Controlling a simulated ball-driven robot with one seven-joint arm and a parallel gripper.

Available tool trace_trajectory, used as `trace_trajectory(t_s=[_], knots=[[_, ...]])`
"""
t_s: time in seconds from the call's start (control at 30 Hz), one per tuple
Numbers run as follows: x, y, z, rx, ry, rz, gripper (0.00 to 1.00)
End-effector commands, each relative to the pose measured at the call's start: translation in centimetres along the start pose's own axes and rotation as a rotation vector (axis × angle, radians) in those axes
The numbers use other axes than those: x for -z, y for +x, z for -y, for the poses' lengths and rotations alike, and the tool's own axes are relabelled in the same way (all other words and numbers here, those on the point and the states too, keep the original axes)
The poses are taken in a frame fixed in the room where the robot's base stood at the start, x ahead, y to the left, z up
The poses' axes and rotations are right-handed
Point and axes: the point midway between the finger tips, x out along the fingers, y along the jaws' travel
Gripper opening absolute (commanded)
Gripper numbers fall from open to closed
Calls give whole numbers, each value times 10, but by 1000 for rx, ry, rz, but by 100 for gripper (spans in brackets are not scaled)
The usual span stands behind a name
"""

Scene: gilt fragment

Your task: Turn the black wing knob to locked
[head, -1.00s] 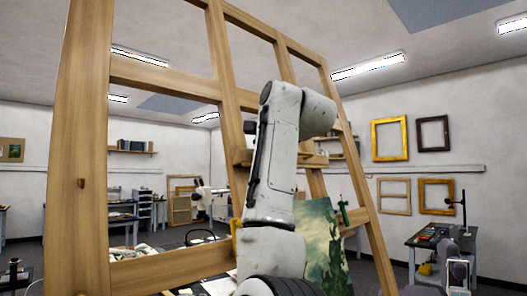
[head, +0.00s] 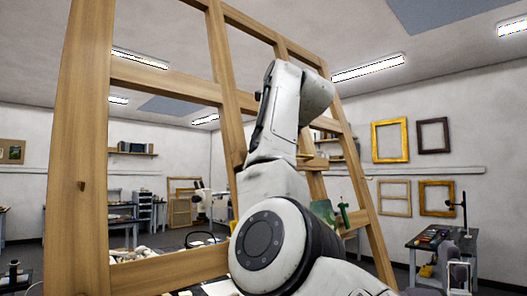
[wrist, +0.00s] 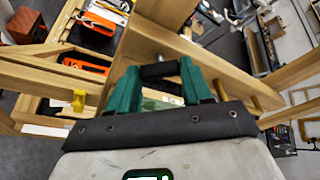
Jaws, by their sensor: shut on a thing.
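The black wing knob (wrist: 160,70) shows in the wrist view between the teal fingers of my gripper (wrist: 160,82), against a wooden beam. My gripper is shut on it. The fingers cover the knob's sides, so I cannot tell how far it is turned, and I see no locked mark. In the head view my own arm hides both the gripper and the knob. The large wooden easel frame (head: 84,150) stands tilted in front of me.
A yellow piece (wrist: 78,100) sits on a wooden bar left of my gripper. A green clamp-like thing (head: 343,215) is on the easel's right side. A workbench (head: 440,243) stands at the right. Picture frames (head: 389,140) hang on the right wall.

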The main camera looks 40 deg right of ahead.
Motion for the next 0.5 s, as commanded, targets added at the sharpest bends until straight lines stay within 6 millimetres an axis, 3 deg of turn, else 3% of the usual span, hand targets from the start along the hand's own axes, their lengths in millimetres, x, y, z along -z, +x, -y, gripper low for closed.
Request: trace_trajectory(t_s=[0.5], knots=[[2, 0, 4, -129, 448, -2, 18]])
